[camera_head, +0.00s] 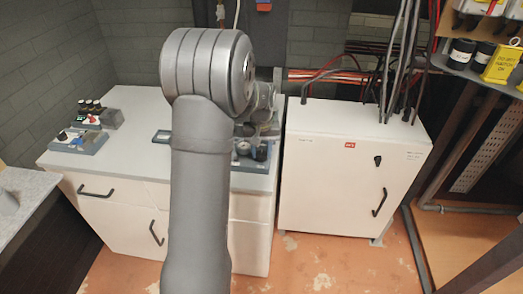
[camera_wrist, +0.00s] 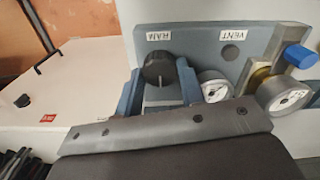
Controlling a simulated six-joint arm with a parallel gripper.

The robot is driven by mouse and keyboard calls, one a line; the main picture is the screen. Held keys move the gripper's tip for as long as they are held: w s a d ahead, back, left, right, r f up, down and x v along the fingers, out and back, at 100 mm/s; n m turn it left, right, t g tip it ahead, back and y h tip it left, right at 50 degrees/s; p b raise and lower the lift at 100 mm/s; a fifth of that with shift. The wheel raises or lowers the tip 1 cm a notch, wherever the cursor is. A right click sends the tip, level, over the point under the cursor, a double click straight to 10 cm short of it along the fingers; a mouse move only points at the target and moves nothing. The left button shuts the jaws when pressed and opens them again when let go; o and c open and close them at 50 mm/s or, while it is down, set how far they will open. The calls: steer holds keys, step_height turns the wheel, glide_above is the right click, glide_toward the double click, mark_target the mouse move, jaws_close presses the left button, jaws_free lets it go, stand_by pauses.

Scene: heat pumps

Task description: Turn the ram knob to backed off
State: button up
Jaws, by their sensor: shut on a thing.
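The black ram knob (camera_wrist: 158,66) is on a blue-grey panel (camera_wrist: 205,55) in the wrist view, beside an upside-down RAM label (camera_wrist: 158,36). My gripper (camera_wrist: 158,78) has its two blue-grey fingers on either side of the knob and is shut on it. A pale pointer mark shows on the knob's face, but its exact setting is hard to read. In the head view my grey arm covers much of the panel (camera_head: 250,166) on the white cabinet, and the gripper's grip there is too small to make out.
Beside the knob are a pressure gauge (camera_wrist: 214,86), a VENT label (camera_wrist: 232,33), a second gauge (camera_wrist: 286,95) and a blue cap (camera_wrist: 300,56). A white electrical cabinet (camera_head: 335,170) stands at right. Another small panel (camera_head: 78,142) sits at the worktop's left.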

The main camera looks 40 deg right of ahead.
mark_target(261, 153)
stand_by(0.3)
steer(key=o, duration=1)
step_height(261, 153, up, 17)
steer(key=shift+r, duration=0.2)
step_height(261, 153, down, 17)
steer(key=shift+f, duration=0.2)
stand_by(0.6)
steer(key=shift+r, duration=0.1)
